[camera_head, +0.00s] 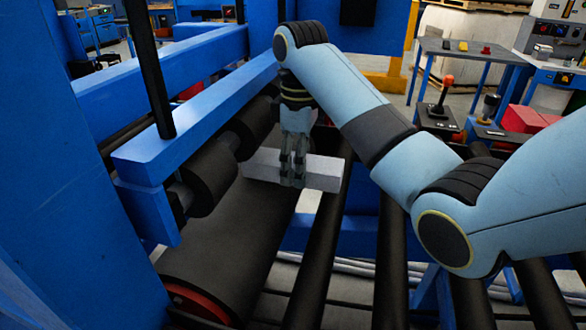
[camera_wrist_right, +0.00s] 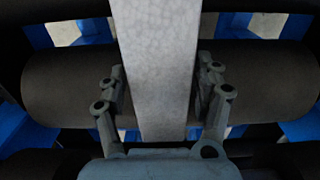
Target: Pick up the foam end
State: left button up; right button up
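The foam end is a long pale grey block (camera_head: 322,173) lying crosswise at the rollers in the head view. In the right wrist view the foam end (camera_wrist_right: 160,65) runs from the top edge down between the fingers. My right gripper (camera_head: 293,180) reaches down over the middle of the block, one finger in front of it. The far finger is hidden in the head view. My left gripper is not in view.
Black rollers (camera_head: 318,245) run beneath and beside the block. A blue frame beam (camera_head: 205,110) with smaller rollers stands close on the left. A control stand with a joystick (camera_head: 441,95) and a grey table (camera_head: 460,48) are at the right.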

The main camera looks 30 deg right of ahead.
jog(key=c, duration=0.8)
jog(key=shift+r, duration=0.1)
